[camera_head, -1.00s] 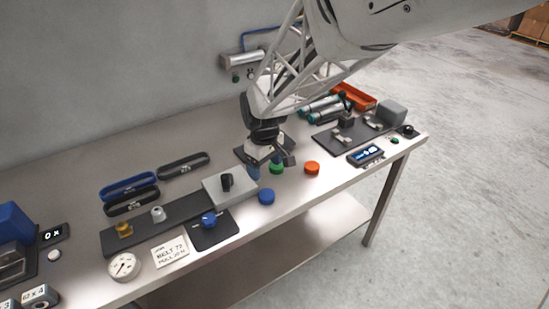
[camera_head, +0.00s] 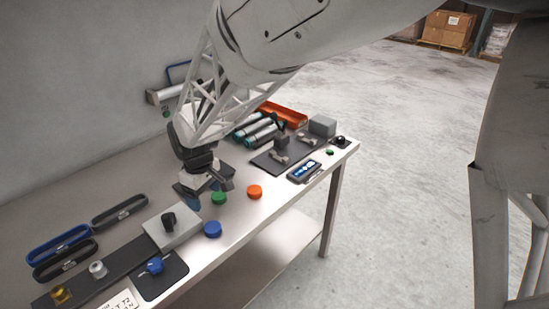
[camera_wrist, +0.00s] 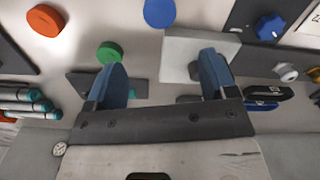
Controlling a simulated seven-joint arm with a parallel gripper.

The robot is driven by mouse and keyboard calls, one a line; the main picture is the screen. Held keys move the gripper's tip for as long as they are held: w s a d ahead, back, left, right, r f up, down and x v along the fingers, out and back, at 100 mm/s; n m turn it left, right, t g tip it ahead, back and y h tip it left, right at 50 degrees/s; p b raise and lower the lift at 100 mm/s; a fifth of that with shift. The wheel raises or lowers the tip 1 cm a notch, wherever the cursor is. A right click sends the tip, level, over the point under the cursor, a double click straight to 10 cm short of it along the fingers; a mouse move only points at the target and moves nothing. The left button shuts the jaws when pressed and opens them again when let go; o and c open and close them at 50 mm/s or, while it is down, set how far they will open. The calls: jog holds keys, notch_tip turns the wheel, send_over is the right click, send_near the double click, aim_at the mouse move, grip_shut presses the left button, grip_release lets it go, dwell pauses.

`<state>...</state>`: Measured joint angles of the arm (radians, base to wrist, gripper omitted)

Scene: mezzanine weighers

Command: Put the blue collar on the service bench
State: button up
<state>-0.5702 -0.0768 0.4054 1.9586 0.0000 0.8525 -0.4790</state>
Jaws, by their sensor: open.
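A blue round disc (camera_head: 212,229) lies on the metal service bench (camera_head: 262,215) near its front edge; it also shows at the top of the wrist view (camera_wrist: 159,12). A blue oblong band (camera_head: 60,244) lies at the left, by the wall. I cannot tell for sure which is the collar. My gripper (camera_head: 210,194) is open above the bench, behind the blue disc and beside the green disc. In the wrist view its two blue fingers (camera_wrist: 163,78) are apart, with nothing held between them.
Close by are a green disc (camera_head: 219,198), an orange disc (camera_head: 254,191), a grey block (camera_head: 173,232) and a blue star knob (camera_head: 155,266). Black bands (camera_head: 119,211) lie left. Teal-ended cylinders (camera_head: 258,132) and an orange tray (camera_head: 283,116) stand at the far end.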

jog(key=s+d+r+m+t, duration=0.1)
jog(key=s+d+r+m, duration=0.3)
jog(key=d, duration=0.7)
jog(key=s+d+r+m, duration=0.2)
jog(key=s+d+r, duration=0.3)
jog(key=d, duration=0.5)
jog(key=s+d+r+m+t, duration=0.1)
jog(key=s+d+r+m, duration=0.2)
jog(key=s+d, duration=1)
jog(key=s+m, duration=0.1)
jog(key=m, duration=0.2)
jog(key=shift+s+d+r+t, duration=0.2)
jog(key=shift+s+d+t, duration=0.05)
jog(key=shift+s+t, duration=0.1)
